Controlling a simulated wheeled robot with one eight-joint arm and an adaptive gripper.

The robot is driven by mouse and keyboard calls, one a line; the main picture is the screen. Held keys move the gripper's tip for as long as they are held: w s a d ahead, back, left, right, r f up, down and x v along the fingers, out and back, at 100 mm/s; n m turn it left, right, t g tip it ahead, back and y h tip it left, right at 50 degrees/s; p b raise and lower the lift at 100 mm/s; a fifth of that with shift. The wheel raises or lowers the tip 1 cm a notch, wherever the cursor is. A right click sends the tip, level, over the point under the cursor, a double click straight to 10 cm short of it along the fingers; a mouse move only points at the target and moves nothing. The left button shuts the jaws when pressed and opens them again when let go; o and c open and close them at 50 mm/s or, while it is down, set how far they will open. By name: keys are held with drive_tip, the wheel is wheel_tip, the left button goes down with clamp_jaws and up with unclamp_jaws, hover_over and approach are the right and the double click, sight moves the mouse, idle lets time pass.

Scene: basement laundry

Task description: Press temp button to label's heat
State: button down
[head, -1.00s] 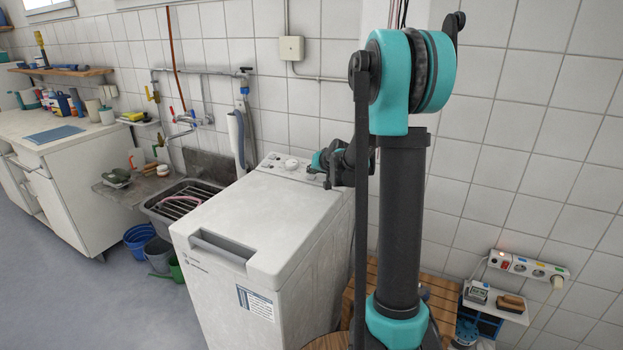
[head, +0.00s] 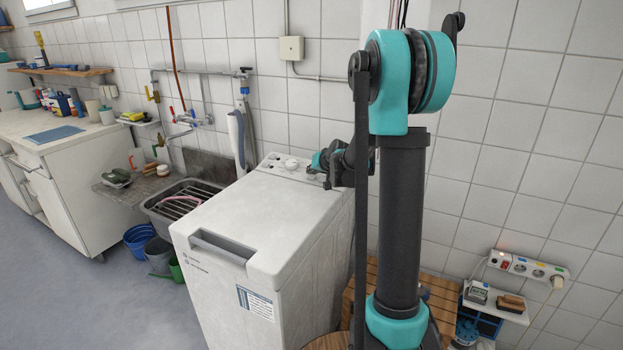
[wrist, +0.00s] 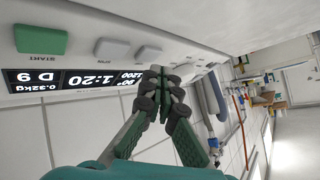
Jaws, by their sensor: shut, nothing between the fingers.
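The white washing machine (head: 220,215) stands in the middle of the head view, with a blue and white label (head: 256,303) on its front; the label's print is too small to read. In the wrist view its panel is turned over. The dark display (wrist: 70,80) shows 1:20, 1200 and what looks like 90°. A green START button (wrist: 40,40) and a white button (wrist: 111,49), seemingly marked SPIN, sit beside it. My gripper (wrist: 153,75) is shut and empty, its tips at another pale button (wrist: 148,52). They partly cover it and hide its marking; I cannot tell whether they touch.
A round knob (head: 291,163) stands up on the panel, left of my gripper in the head view. The tiled wall is close behind the machine. A sink (head: 160,207) is to the left, and a power strip (head: 528,266) is on the right wall.

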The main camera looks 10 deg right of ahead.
drive_tip(key=shift+w+f, duration=0.1)
drive_tip(key=shift+f, duration=0.2)
drive_tip(key=shift+d+f, duration=0.1)
drive_tip(key=shift+f, duration=0.25)
idle(0.7)
idle(0.3)
drive_tip(key=shift+r, duration=0.75)
drive_tip(key=shift+r, duration=0.1)
drive_tip(key=shift+s+a+r, duration=0.2)
drive_tip(key=shift+s+r, duration=0.05)
drive_tip(key=shift+r, duration=0.5)
drive_tip(key=shift+s+a+r, duration=0.15)
drive_tip(key=shift+s+r, duration=0.05)
drive_tip(key=shift+r, duration=0.6)
drive_tip(key=shift+s+a+r, duration=0.2)
drive_tip(key=shift+s+r, duration=0.05)
drive_tip(key=shift+r, duration=0.5)
